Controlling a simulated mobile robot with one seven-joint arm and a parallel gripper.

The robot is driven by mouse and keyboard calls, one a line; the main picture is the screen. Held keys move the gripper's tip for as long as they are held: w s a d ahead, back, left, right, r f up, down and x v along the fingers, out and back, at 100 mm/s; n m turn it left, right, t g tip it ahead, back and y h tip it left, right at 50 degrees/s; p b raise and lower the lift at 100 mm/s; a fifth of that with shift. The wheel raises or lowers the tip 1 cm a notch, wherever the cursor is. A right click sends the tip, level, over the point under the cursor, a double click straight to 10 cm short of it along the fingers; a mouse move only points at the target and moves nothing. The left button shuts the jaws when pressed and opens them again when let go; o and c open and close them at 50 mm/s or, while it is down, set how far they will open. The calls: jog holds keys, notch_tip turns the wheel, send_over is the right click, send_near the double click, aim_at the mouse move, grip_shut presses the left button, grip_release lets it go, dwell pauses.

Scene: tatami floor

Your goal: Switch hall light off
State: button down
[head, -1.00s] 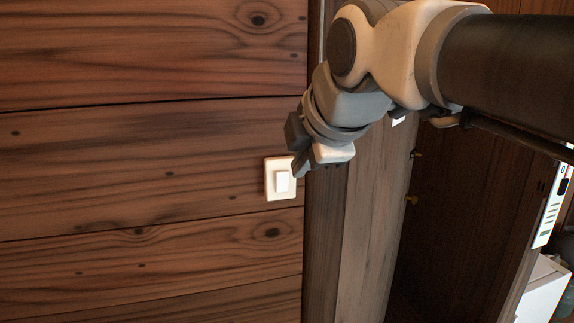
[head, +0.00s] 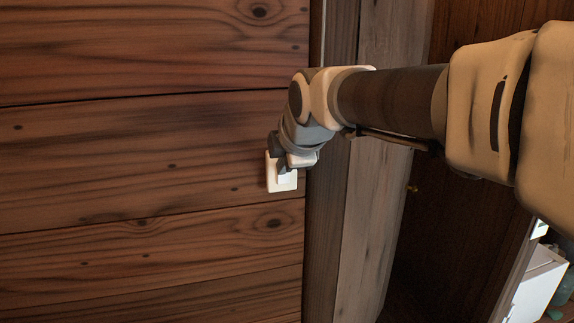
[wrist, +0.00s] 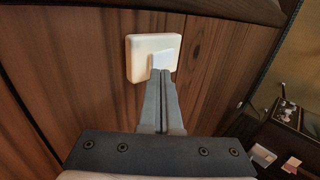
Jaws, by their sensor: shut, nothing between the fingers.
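The light switch (head: 272,182) is a pale square plate with a raised white rocker on the dark wooden wall. In the head view my gripper (head: 283,172) is in front of the switch and covers its upper right part. In the wrist view the switch plate (wrist: 139,58) is at the top middle, and my shut fingers (wrist: 160,74) reach to the lower part of the white rocker (wrist: 161,59). The fingertips overlap the rocker's lower edge; I cannot tell whether they touch it. The fingers hold nothing.
The plank wall (head: 130,150) fills the left. A wooden door frame (head: 330,240) stands just right of the switch. Beyond it is a dark doorway or cabinet with a small brass knob (head: 413,188). A white box-like thing (head: 538,285) is at the lower right.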

jog(key=p, duration=0.1)
jog(key=w+g+p, duration=0.1)
jog(key=p, duration=0.1)
jog(key=shift+a+r+p, duration=0.15)
jog(key=shift+r+p, duration=0.1)
jog(key=shift+p, duration=0.05)
dwell(0.3)
jog(key=shift+r+p, duration=0.6)
jog(key=shift+r, duration=0.15)
